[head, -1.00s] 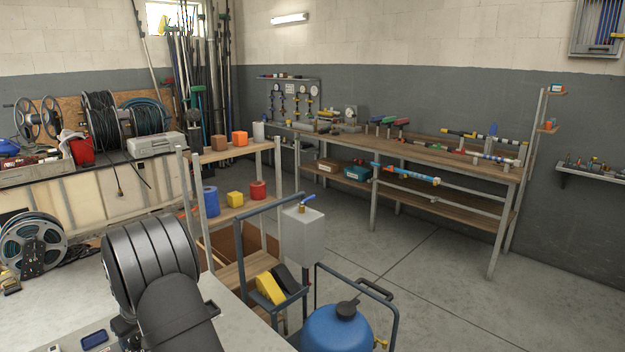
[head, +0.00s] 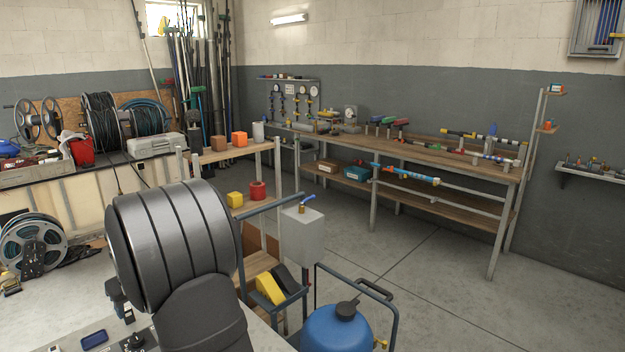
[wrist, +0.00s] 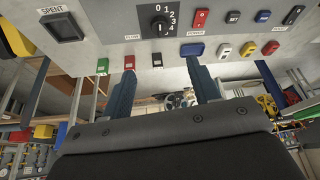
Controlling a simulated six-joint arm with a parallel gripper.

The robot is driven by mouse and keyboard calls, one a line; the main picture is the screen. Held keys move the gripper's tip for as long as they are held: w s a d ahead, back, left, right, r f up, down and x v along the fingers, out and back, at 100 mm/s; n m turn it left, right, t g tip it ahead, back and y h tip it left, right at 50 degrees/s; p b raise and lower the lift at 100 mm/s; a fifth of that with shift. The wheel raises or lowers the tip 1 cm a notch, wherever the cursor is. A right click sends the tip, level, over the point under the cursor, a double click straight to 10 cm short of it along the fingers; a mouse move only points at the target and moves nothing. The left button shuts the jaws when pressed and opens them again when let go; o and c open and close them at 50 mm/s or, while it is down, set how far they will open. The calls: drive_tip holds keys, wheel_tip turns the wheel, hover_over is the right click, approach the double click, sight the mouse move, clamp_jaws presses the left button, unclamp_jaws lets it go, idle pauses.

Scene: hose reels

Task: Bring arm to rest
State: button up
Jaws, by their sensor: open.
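My gripper (wrist: 161,58) shows in the wrist view with its two dark blue fingers apart and nothing between them. The fingertips point toward a grey control panel (wrist: 110,45) with a dial (wrist: 160,25) marked with numbers, a black square under the word SPENT (wrist: 62,27), and a red switch (wrist: 201,18). Whether the fingers touch the panel I cannot tell. In the head view my dark arm fills the lower left, over the grey bench top. The gripper cannot be made out clearly there.
A wooden shelf rack (head: 236,150) stands just behind my arm, with a yellow block (head: 235,199) and a red roll (head: 257,190). A blue tank (head: 335,328) in a frame is at the lower middle. The floor (head: 430,275) to the right is open.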

sight(136, 337)
drive_tip(key=x, duration=1.7)
drive_tip(key=shift+s, duration=0.15)
drive_tip(key=shift+r+m, duration=0.1)
drive_tip(key=shift+m, duration=0.2)
drive_tip(key=shift+s+m+t+h, duration=0.1)
drive_tip(key=shift+m+t+h, duration=0.3)
drive_tip(key=shift+m, duration=1)
drive_tip(key=shift+s+m+t+h, duration=0.1)
drive_tip(key=shift+m+t+h, duration=0.3)
drive_tip(key=shift+m, duration=1)
drive_tip(key=v, duration=0.9)
